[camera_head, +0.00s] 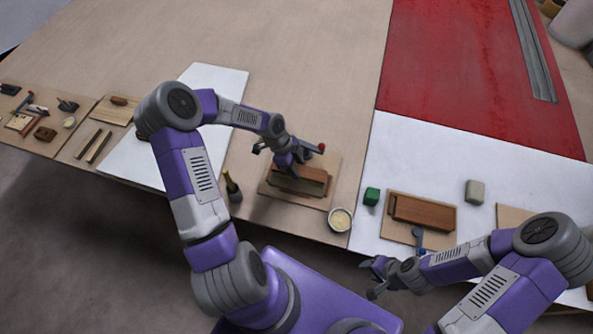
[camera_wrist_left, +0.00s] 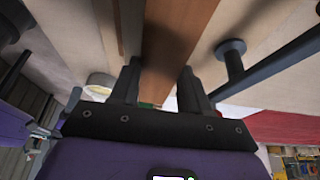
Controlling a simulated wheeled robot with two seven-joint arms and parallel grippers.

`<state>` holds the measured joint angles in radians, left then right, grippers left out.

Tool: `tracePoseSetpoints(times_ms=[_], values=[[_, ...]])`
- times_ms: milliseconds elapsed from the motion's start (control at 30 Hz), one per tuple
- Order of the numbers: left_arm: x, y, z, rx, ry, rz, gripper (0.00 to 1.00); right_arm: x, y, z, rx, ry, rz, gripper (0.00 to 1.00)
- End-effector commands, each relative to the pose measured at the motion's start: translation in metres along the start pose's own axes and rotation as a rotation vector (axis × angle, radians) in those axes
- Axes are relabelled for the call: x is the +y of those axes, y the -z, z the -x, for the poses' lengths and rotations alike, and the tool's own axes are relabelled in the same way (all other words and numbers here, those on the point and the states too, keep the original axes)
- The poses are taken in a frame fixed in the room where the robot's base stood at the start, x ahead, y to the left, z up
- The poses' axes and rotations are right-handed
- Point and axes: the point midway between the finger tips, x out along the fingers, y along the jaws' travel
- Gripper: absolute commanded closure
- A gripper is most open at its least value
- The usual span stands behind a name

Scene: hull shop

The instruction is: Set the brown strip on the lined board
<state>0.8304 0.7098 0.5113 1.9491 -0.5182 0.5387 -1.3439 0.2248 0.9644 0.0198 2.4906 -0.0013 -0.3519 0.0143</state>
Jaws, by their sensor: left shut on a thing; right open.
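My left gripper (camera_head: 289,163) is shut on a brown strip, low over a pale board (camera_head: 326,163) at the table's front middle. In the left wrist view the brown strip (camera_wrist_left: 172,45) runs away between the two fingers (camera_wrist_left: 160,88). In the head view the gripper partly covers the strip, and brown wooden pieces (camera_head: 300,180) lie close below it. I cannot tell whether the strip touches the board, nor make out lines on it. My right gripper (camera_head: 374,278) is open and empty, in front of the table edge.
A dark bottle-shaped thing (camera_head: 232,187) and a pale bowl (camera_head: 340,219) stand beside the board. A blue-handled tool (camera_head: 418,237) lies near there.

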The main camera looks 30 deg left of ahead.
Motion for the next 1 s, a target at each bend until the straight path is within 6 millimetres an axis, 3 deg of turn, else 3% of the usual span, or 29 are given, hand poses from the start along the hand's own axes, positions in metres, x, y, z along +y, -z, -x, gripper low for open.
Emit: tracePoseSetpoints(times_ms=[167, 533, 567, 700, 1000], values=[[0.001, -0.009, -0.025, 0.001, -0.002, 0.0, 0.86, 0.002, 0.0, -0.005, 0.0, 0.0, 0.0, 0.57], [0.0, -0.012, -0.029, 0.0, 0.0, -0.001, 0.86, 0.003, 0.0, -0.007, 0.0, 0.0, 0.0, 0.57], [0.0, -0.011, -0.028, 0.0, 0.0, -0.001, 0.49, 0.002, 0.0, -0.006, 0.0, 0.0, 0.0, 0.57], [0.0, -0.011, -0.028, 0.0, 0.0, -0.001, 0.28, 0.002, 0.0, -0.006, 0.0, 0.0, 0.0, 0.57], [0.0, -0.011, -0.026, 0.0, 0.0, 0.0, 0.28, 0.002, 0.0, -0.005, 0.0, 0.0, 0.0, 0.57]])
